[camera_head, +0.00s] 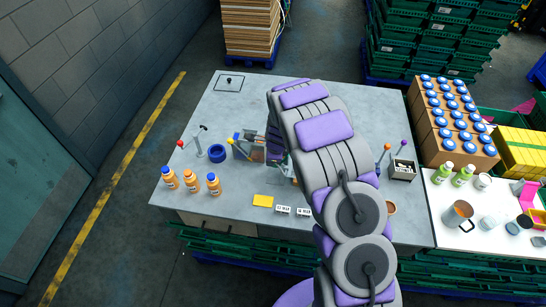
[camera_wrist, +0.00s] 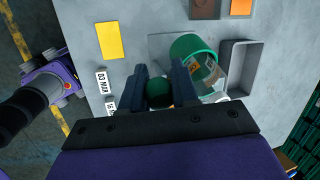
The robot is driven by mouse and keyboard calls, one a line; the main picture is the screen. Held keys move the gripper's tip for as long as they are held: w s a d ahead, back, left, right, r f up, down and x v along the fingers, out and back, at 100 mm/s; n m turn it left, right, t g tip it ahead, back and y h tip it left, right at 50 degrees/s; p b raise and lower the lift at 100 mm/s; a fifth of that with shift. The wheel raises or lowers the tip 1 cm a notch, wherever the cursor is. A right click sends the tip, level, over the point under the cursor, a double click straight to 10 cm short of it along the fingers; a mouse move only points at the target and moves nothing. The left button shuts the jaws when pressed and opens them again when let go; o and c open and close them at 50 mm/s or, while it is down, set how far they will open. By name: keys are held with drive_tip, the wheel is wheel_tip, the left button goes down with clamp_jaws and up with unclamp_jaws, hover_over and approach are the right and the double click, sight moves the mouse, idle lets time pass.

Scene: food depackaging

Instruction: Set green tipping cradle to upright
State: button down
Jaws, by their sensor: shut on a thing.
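The green tipping cradle (camera_wrist: 191,50) shows in the wrist view as a round green cup. It looks tilted, with its opening toward the lower right, and a clear container with an orange patch (camera_wrist: 209,75) lies at its mouth. My gripper (camera_wrist: 159,82) is shut on a dark green ball knob (camera_wrist: 158,94) just left of the cradle. The link between knob and cradle is hidden by my fingers. In the head view my arm covers the cradle and gripper.
A grey tray (camera_wrist: 241,68) stands right of the cradle. A yellow card (camera_wrist: 109,41) lies to the left. On the grey table (camera_head: 330,90) stand orange bottles (camera_head: 191,181), a blue ring (camera_head: 217,153), ball-topped levers and a dark box (camera_head: 402,170). The table's back is mostly clear.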

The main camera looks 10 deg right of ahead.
drive_tip(key=a+f+h+b, duration=0.1)
drive_tip(key=h+b, duration=0.1)
drive_tip(key=b, duration=0.3)
drive_tip(key=w+a+f+g+h+b, duration=0.1)
drive_tip(key=f+b, duration=0.1)
drive_tip(key=b, duration=0.4)
drive_tip(key=shift+a+h, duration=0.4)
drive_tip(key=shift+s+r+b, duration=0.1)
drive_tip(key=shift+b, duration=0.45)
drive_tip(key=c, duration=1.3)
unclamp_jaws()
drive_tip(key=o, duration=0.3)
drive_tip(key=shift+w+a, duration=0.15)
drive_tip(key=shift+w, duration=0.1)
drive_tip(key=shift+o, duration=0.7)
drive_tip(key=shift+s, duration=0.15)
